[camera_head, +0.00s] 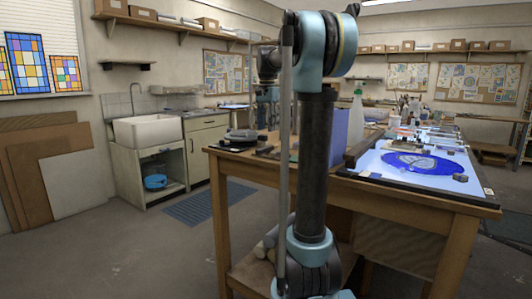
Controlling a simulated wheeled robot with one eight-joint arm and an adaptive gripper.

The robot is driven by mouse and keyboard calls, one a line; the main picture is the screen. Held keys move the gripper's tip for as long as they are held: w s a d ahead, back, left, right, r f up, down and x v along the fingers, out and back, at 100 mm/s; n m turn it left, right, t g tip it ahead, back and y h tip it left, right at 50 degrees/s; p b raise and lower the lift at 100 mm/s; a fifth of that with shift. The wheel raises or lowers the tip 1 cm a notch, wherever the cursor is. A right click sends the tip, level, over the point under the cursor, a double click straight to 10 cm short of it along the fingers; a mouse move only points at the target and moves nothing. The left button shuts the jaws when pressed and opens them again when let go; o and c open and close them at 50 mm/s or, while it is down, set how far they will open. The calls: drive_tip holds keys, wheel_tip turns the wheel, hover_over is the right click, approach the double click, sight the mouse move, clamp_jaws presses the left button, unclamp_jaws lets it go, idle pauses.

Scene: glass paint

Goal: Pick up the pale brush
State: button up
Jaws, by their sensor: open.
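I cannot pick out the pale brush for certain. A cluster of jars and upright tools (411,106) stands at the far end of the workbench, too small to tell a brush in it. My arm rises through the middle of the view and bends at the top. Its farther links show small behind it, above the left part of the bench. The gripper's fingers cannot be made out, and my arm hides part of the bench.
The wooden workbench (440,205) carries a lit panel (386,176) with a blue oval glass piece (424,163). A spray bottle (357,112) stands on the bench. A sink (150,131) is at the left wall, with boards (70,190) leaning nearby. Open floor lies at the left front.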

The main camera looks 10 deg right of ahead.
sight(266, 147)
drive_tip(key=shift+s+f, duration=0.15)
drive_tip(key=shift+f, duration=4.2)
drive_tip(key=shift+a, duration=0.1)
clamp_jaws()
